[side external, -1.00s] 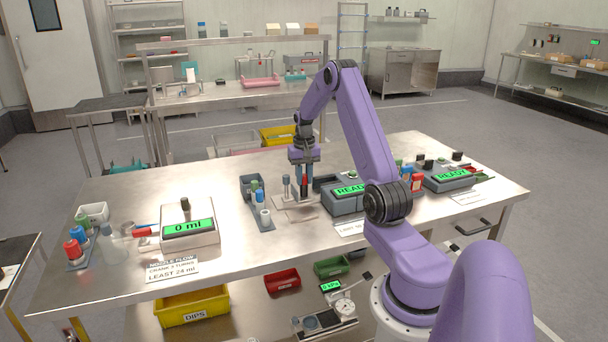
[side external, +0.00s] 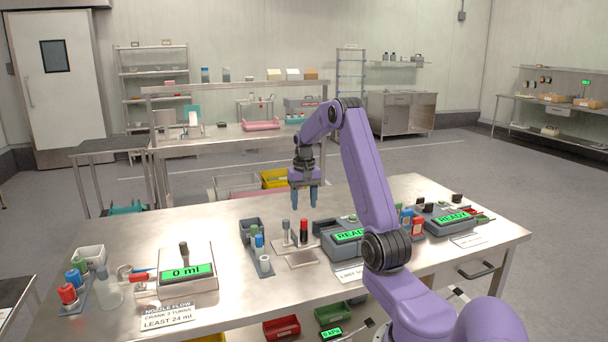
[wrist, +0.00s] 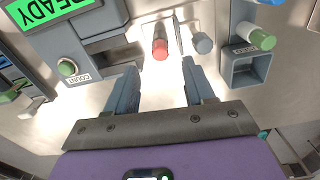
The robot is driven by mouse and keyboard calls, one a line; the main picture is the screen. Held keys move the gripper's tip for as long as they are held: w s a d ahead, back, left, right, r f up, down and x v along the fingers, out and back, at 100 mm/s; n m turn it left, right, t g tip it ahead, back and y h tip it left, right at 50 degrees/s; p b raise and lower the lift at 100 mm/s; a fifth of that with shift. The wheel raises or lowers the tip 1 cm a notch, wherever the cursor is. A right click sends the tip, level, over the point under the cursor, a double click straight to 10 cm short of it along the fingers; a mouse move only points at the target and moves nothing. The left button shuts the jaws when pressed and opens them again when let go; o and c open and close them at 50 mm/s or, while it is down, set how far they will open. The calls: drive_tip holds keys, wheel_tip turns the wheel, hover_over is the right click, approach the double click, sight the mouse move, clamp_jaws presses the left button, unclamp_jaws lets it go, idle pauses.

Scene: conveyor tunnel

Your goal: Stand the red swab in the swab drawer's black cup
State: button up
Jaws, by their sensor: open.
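A red-topped upright piece with a dark lower part, which looks like the red swab (side external: 303,229), stands in a small pale stand (side external: 301,259) mid-table. In the wrist view, the red top (wrist: 160,48) shows just beyond the fingertips. A grey-topped piece (side external: 286,230) stands beside it. My gripper (side external: 303,198) is open and empty, above the table and apart from the red piece. Its spread fingers also show in the wrist view (wrist: 160,72). A closed drawer front with a dark handle (side external: 478,270) is under the table's right side; I cannot tell if it is the swab drawer. No black cup can be made out.
A grey device reading READY (side external: 349,236) stands right of the stand. A 0 ml device (side external: 187,272) is farther left. The table's back middle is clear.

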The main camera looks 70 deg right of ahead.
sight(304, 220)
wheel_tip(304, 220, up, 10)
idle(0.4)
idle(0.3)
